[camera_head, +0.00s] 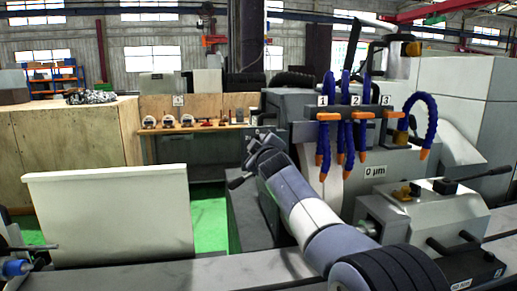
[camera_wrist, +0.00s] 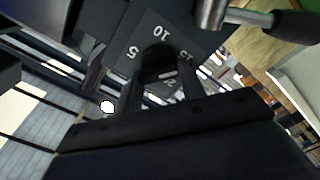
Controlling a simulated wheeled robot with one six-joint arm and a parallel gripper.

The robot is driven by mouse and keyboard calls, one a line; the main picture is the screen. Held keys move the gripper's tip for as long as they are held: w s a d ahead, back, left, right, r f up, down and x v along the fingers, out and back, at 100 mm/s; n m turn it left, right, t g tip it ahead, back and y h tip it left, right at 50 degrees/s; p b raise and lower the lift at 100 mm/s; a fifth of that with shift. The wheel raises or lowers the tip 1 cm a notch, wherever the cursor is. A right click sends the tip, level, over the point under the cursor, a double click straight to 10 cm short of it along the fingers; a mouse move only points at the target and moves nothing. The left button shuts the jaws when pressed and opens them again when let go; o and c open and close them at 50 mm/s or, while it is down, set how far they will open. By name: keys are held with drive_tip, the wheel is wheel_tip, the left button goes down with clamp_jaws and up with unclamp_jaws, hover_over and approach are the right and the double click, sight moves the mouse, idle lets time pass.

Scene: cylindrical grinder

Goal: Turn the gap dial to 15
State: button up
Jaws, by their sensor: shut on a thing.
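The gap dial shows in the wrist view as a dark round knob (camera_wrist: 158,58) on a dark grey plate (camera_wrist: 128,38) with white numbers. I can read 5, 10 and 15, and part of a 2 lower down. My gripper (camera_wrist: 161,78) is shut on the knob, one dark finger on each side. A short light mark shows on the knob between the fingers; which number it points to is hard to tell. In the head view my gripper (camera_head: 252,150) is at the grinder's left side, and the dial is hidden there.
A metal lever with a black grip (camera_wrist: 290,24) is close to the dial's right. In the head view, blue hoses with orange nozzles (camera_head: 343,140) hang right of my arm. A pale panel (camera_head: 108,215) stands at left.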

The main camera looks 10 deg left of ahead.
drive_tip(key=shift+f+m, duration=0.1)
drive_tip(key=shift+m, duration=0.5)
drive_tip(key=o, duration=1)
drive_tip(key=shift+d, duration=0.1)
